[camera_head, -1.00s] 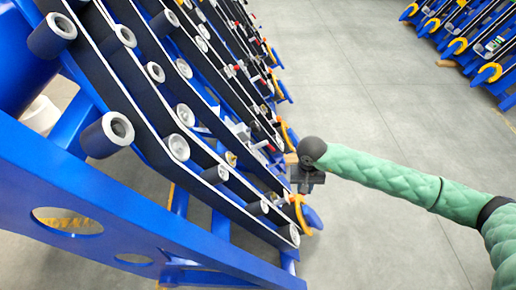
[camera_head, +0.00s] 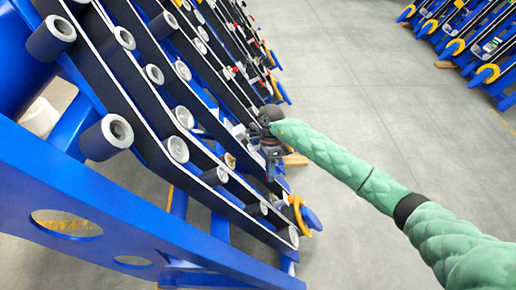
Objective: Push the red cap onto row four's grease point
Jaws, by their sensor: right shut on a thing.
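The harvester chassis (camera_head: 130,215) fills the left side, with blue frame parts, dark belts and grey rollers in slanted rows. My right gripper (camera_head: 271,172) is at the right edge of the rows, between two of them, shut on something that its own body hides. Small red parts show farther up the rows, one of them at a red spot (camera_head: 235,69); I cannot tell whether any is a cap. Row four's grease point cannot be made out. My left gripper is not in view.
Yellow-and-blue row tips (camera_head: 305,213) stick out close below my right gripper. A wooden block (camera_head: 295,159) lies on the floor behind it. Another blue machine (camera_head: 480,45) stands at the upper right. The grey floor (camera_head: 370,80) between is clear.

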